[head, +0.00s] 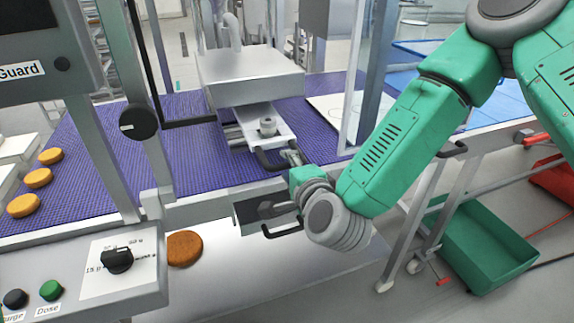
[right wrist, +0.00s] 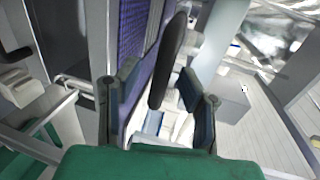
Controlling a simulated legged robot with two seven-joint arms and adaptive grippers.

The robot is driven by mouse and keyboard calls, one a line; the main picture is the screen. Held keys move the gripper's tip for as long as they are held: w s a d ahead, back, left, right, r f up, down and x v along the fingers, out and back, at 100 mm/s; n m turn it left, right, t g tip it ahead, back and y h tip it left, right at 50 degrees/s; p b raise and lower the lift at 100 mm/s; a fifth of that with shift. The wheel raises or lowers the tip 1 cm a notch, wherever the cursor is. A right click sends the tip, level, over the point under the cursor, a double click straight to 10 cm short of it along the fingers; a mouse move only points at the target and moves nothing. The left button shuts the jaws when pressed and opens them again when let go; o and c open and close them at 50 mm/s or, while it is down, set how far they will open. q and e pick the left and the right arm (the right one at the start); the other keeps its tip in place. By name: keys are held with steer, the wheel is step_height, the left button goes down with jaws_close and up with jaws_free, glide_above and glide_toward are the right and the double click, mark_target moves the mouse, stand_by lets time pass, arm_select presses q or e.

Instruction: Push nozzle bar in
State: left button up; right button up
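The nozzle bar (head: 268,122) is a pale metal slide with a round grey fitting on it, sticking out toward me from under the steel box over the belt. Its dark rounded handle (head: 272,163) is at the near end. My right gripper (head: 293,157) is at the handle's right side. In the right wrist view, its two fingers (right wrist: 165,108) stand apart, with the dark handle (right wrist: 168,60) showing between and ahead of them. I cannot tell whether they touch it. My left gripper is not in view.
The steel box (head: 250,78) stands above a purple belt (head: 190,140). Orange rounds (head: 38,178) lie at left, and one (head: 184,248) lies below the belt frame. A control panel (head: 85,270) fills the lower left. A green crate (head: 485,243) stands on the floor at right.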

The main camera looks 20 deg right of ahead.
steer(key=shift+w+f, duration=0.1)
steer(key=shift+w, duration=0.3)
jaws_close()
